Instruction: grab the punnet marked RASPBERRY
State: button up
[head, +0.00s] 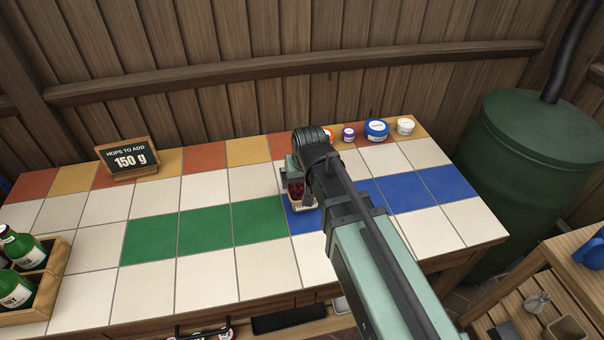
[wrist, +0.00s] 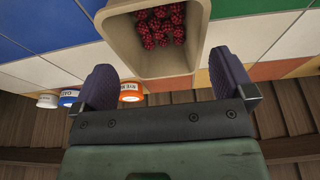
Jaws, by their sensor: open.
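A beige punnet with dark red raspberries (head: 297,194) stands on the tiled counter near the start of the blue tiles, partly hidden by my arm in the head view. In the wrist view the punnet (wrist: 122,40) is at the top centre, with its berries inside and its wall towards my gripper. No RASPBERRY marking is readable. My gripper (wrist: 163,76) is open, its two dark fingers spread to either side of the punnet's near end. I cannot tell whether either finger touches it. My gripper is largely hidden behind my arm in the head view.
An orange-lidded jar (wrist: 131,92), a purple jar (head: 348,134), a blue jar (head: 377,129) and a white jar (head: 405,127) stand along the back edge. A hops sign (head: 129,158) is at back left, a bottle crate (head: 50,283) at front left. Green tiles are clear.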

jog(key=p+v, duration=0.3)
jog(key=v, duration=0.3)
jog(key=s+d+f+m+g, duration=0.1)
jog(key=s+d+g, duration=0.2)
jog(key=s+d, duration=0.7)
jog(key=shift+s+d+f+m, duration=0.25)
jog(key=shift+s+d+m, duration=0.1)
jog(key=shift+s, duration=0.2)
